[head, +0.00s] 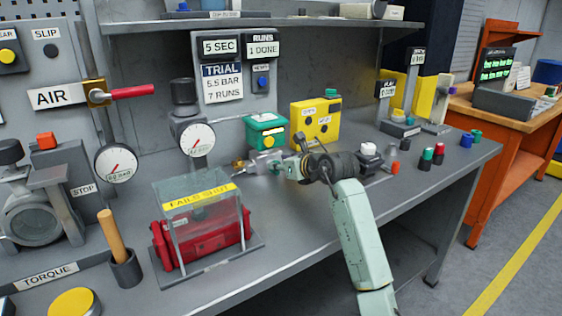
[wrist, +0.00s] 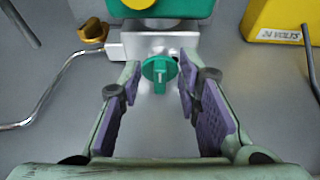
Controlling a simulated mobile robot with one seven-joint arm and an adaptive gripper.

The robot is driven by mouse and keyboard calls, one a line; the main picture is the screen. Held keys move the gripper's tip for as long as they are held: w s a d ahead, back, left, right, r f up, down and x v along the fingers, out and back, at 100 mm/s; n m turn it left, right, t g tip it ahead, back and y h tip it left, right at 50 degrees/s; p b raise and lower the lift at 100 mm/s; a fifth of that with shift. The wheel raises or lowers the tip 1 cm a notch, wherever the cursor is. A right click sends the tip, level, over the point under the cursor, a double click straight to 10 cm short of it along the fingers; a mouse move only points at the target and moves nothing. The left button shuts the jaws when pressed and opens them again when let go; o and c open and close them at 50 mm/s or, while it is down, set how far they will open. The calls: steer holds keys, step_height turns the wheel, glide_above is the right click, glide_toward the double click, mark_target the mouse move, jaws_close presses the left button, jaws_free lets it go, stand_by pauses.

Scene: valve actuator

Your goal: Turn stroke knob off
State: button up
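A small green knob (wrist: 159,72) with a pale mark sits on the face of a silver metal block (wrist: 122,47) in the wrist view. Its handle bar looks roughly vertical there. The block lies below a green-topped unit with a yellow round part (head: 266,142) in the head view. My gripper (wrist: 160,88) is open, with one purple-padded finger on each side of the knob. Gaps show between both pads and the knob, so neither seems to touch it.
A brass knob (wrist: 93,30) and a bent metal tube (wrist: 45,100) are left of the block. A yellow box (head: 314,122) stands to the right behind. A clear-covered red actuator (head: 205,238) is at front left. Several small coloured knobs lie right of my arm.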

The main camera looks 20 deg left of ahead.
steer(key=shift+w+a+f, duration=0.1)
steer(key=shift+w+a, duration=0.05)
jaws_close()
stand_by(0.4)
